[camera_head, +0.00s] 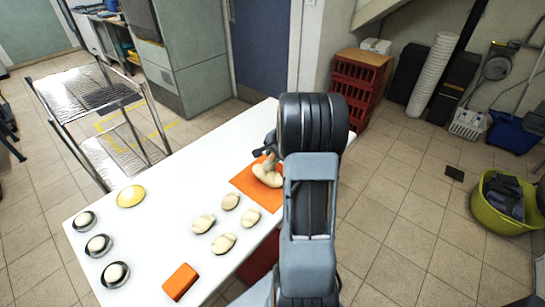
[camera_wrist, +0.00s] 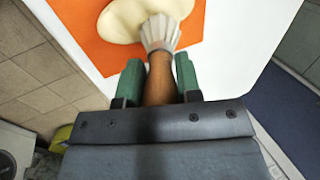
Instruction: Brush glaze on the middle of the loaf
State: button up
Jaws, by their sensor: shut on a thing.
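My gripper (camera_wrist: 160,82) is shut on the brown handle of a brush (camera_wrist: 160,35). The brush's pale bristles point away from my gripper and overlap the near edge of the loaf in the wrist view; I cannot tell whether they touch it. The pale loaf (camera_wrist: 125,18) lies on an orange mat (camera_wrist: 88,50). In the head view the loaf (camera_head: 268,176) and the mat (camera_head: 246,184) are on the right side of the white table (camera_head: 165,237), and my arm hides most of the gripper.
Several dough pieces (camera_head: 222,243) lie left of the mat. A yellow dish (camera_head: 131,196), dark dishes (camera_head: 98,244) with pale rounds and an orange block (camera_head: 180,281) stand further left and in front. A metal rack (camera_head: 110,140) is behind the table. Red crates (camera_head: 355,88) stand beyond it.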

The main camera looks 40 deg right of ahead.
jog(key=shift+w+d, duration=0.15)
jog(key=shift+d, duration=0.15)
jog(key=shift+s+a, duration=0.2)
jog(key=shift+a, duration=0.55)
jog(key=shift+s+a, duration=0.2)
jog(key=shift+a, duration=0.55)
notch_tip(320, 180, up, 8)
jog(key=p, duration=0.5)
jog(key=shift+s+a+r+p, duration=0.15)
jog(key=shift+a+r+p, duration=0.05)
jog(key=shift+a+p, duration=0.2)
